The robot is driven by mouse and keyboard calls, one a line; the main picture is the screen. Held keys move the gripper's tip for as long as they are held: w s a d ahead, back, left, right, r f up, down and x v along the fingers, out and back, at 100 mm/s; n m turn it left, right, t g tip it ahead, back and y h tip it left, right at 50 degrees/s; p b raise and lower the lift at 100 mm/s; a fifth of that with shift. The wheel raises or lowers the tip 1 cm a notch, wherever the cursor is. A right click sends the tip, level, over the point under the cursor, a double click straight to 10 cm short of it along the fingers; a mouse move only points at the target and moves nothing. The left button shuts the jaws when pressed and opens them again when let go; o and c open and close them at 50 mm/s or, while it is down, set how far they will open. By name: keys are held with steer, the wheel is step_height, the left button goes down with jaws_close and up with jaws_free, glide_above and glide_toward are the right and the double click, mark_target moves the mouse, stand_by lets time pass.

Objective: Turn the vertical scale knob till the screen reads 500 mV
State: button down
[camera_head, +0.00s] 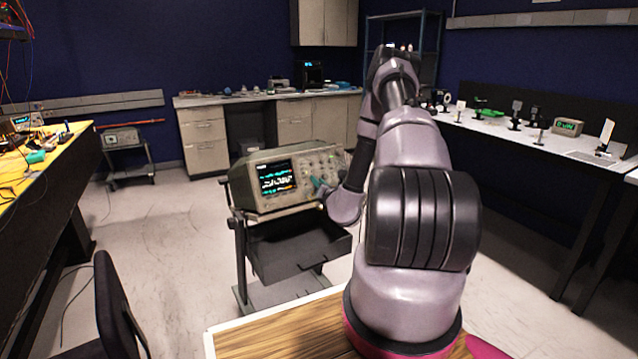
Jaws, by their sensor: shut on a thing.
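The oscilloscope (249,199) is a beige box on a cart left of the middle, its front turned toward me. Its lit screen (277,178) shows coloured traces and text too small to read. The control panel (318,163) with several knobs is right of the screen. My gripper (318,184) reaches the lower part of this panel from the right, its teal fingertips against the front. It is shut on a small knob there. The fingers hide the knob, so I cannot tell which one it is or its angle.
The dark cart (290,248) holds the oscilloscope above an open tray. A yellow bench (52,160) stands left and a chair (112,305) front left. A long bench (520,138) with small devices runs along the right. The floor between is mostly clear.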

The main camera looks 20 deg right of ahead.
steer(key=shift+r+m+g+h, duration=0.1)
steer(key=shift+m+g+h, duration=0.25)
steer(key=shift+m, duration=0.65)
steer(key=shift+m+g+h, duration=0.15)
steer(key=shift+m+h, duration=0.4)
steer(key=shift+m, duration=0.45)
steer(key=c, duration=1)
jaws_free()
steer(key=shift+o, duration=0.2)
steer(key=s+a, duration=0.2)
steer(key=s, duration=0.8)
steer(key=shift+s+r, duration=0.3)
steer(key=shift+r, duration=0.15)
